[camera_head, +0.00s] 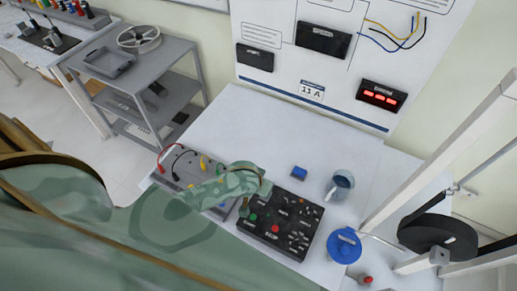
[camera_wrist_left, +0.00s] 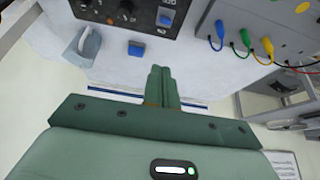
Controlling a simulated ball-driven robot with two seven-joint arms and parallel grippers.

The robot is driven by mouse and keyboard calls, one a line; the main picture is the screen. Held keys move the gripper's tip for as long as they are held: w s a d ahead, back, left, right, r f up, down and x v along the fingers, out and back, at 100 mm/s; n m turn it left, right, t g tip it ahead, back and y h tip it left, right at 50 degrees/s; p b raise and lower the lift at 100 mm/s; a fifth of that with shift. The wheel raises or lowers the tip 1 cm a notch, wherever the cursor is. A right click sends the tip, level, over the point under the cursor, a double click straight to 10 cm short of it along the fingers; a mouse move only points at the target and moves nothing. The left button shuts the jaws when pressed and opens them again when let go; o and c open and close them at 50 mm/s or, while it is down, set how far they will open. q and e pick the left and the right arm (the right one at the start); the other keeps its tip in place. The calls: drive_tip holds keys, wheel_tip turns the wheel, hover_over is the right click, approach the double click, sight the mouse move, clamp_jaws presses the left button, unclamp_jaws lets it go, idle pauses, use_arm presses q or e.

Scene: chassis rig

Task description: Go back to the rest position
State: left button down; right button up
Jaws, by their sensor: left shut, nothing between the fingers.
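My left arm, green, comes in from the left in the head view. Its gripper (camera_head: 244,209) is above the table by the left edge of a black control box (camera_head: 282,225) with green and red buttons. In the left wrist view the gripper's two fingers (camera_wrist_left: 161,73) are together, with nothing between them. I cannot tell whether the fingertips touch anything. My right gripper is in neither view.
A grey box with coloured plugs (camera_head: 186,168) sits left of the control box, partly behind my arm. A white frame with a black disc (camera_head: 437,236) is far right.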

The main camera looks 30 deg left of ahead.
use_arm(q)
drive_tip(key=shift+s+r, duration=0.2)
drive_tip(key=shift+r, duration=0.15)
idle(0.3)
drive_tip(key=s+a+r+m+t+y, duration=0.1)
drive_tip(key=s+a+r+m, duration=0.25)
drive_tip(key=r, duration=0.35)
drive_tip(key=s+a+r+m+y, duration=0.2)
drive_tip(key=s+r, duration=0.2)
drive_tip(key=r, duration=0.2)
drive_tip(key=s+a+r+m+t+y, duration=0.1)
drive_tip(key=s+a+r+m, duration=0.1)
drive_tip(key=s+r, duration=0.35)
drive_tip(key=s+d+f+g+h+b, duration=0.15)
drive_tip(key=f+b, duration=0.65)
drive_tip(key=f, duration=1.4)
drive_tip(key=s+d+f+g+h+b, duration=0.2)
drive_tip(key=f+b, duration=0.5)
drive_tip(key=f, duration=1.4)
drive_tip(key=s+f+n+g+b, duration=0.1)
drive_tip(key=s+f+b, duration=0.4)
drive_tip(key=s+f, duration=0.4)
drive_tip(key=s+d+f+n+g+b, duration=0.1)
drive_tip(key=s+f+n+b, duration=0.1)
drive_tip(key=s+f+b, duration=0.4)
drive_tip(key=s+f, duration=0.4)
drive_tip(key=f, duration=0.6)
drive_tip(key=shift+g+h, duration=0.35)
